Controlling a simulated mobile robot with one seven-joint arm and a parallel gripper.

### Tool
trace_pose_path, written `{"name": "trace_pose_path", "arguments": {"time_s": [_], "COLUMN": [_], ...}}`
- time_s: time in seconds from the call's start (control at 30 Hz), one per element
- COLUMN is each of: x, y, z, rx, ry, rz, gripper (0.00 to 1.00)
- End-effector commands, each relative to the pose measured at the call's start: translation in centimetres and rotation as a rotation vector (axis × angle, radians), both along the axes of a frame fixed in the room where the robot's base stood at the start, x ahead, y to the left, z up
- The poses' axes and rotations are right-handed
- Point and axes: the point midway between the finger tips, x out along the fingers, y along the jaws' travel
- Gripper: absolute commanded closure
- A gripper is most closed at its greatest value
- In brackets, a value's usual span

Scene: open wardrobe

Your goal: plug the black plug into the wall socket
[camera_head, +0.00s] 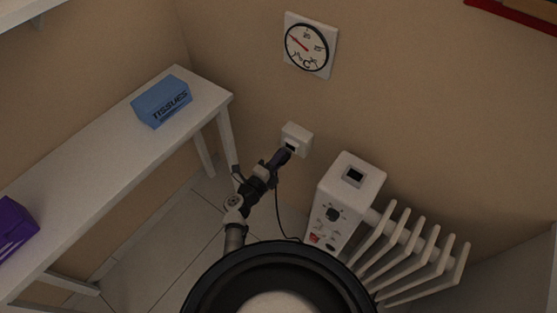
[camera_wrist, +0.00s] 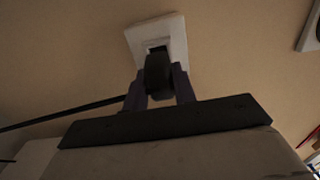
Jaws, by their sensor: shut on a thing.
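The white wall socket (camera_head: 297,138) is on the beige wall, below the round dial. It also shows in the wrist view (camera_wrist: 178,37), with a dark opening in its face. My gripper (camera_head: 279,157) is shut on the black plug (camera_wrist: 158,72), which sits between the two fingers in the wrist view. The plug is right in front of the socket and overlaps the lower part of its dark opening. I cannot tell whether the plug touches the socket or is in it. A black cord (camera_head: 278,210) hangs from the plug towards the heater.
A white heater (camera_head: 335,200) with several ribs stands right of my arm. A white table (camera_head: 92,160) on the left holds a blue tissue box (camera_head: 161,101) and a purple box (camera_head: 14,228). A round dial (camera_head: 308,47) hangs above the socket. The wall around the socket is clear.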

Motion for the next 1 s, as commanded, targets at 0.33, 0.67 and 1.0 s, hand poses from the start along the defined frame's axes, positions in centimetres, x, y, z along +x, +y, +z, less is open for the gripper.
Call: {"name": "trace_pose_path", "arguments": {"time_s": [0.33, 0.67, 1.0], "x": [0.01, 0.01, 0.48], "y": [-0.01, -0.02, -0.34], "z": [0.03, 0.05, 0.02], "rx": [0.000, -0.001, -0.001], "ry": [0.000, -0.001, -0.001], "rz": [0.000, 0.000, -0.001], "gripper": [1.00, 1.00, 1.00]}}
